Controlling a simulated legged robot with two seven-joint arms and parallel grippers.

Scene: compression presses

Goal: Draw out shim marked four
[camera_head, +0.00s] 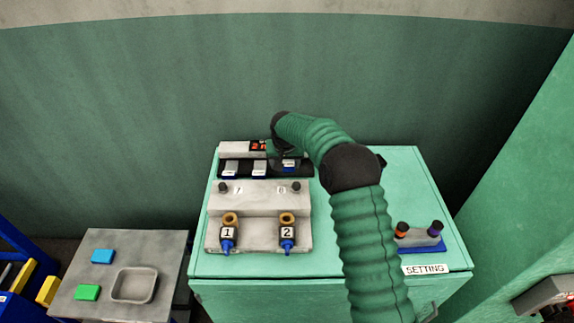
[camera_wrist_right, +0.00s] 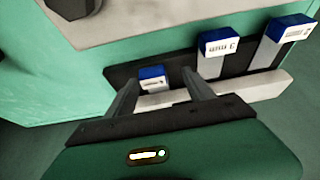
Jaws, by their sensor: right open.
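A dark rack (camera_head: 243,175) at the back of the green cabinet holds a row of three white shims with blue ends. My right gripper (camera_wrist_right: 158,90) is open, with one finger on each side of the end shim (camera_wrist_right: 152,78), which is the rightmost (camera_head: 289,164) in the head view. I cannot tell if the fingers touch it, and its mark is too small to read. The middle shim (camera_wrist_right: 222,43) has a label that looks like a 3. The far shim (camera_wrist_right: 289,31) has an unclear label. My left gripper is not in view.
A grey press block (camera_head: 258,198) with plugs marked 1 and 2 stands in front of the rack. A blue-based setting piece (camera_head: 420,244) lies right of my arm. A grey side table (camera_head: 90,270) at left holds a tray (camera_head: 134,286) and blue and green blocks.

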